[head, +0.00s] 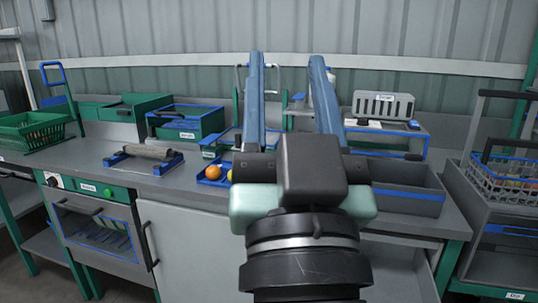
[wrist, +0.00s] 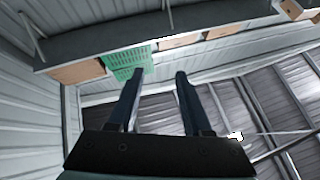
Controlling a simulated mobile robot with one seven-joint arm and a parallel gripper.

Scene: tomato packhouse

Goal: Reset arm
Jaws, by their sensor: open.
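My gripper (head: 287,58) is raised in front of the workbench, with its two long blue fingers pointing up and spread apart. Nothing is between the fingers. In the wrist view my gripper (wrist: 160,73) is also open and empty, and it faces up toward the wall and roof.
The grey bench (head: 92,152) holds a roller stand (head: 146,152), a green-blue box (head: 186,122) and a grey bin (head: 406,193). A green basket (head: 33,130) stands left, a wire basket (head: 500,180) right. A high shelf carries a green crate (wrist: 126,61). Space around the fingers is clear.

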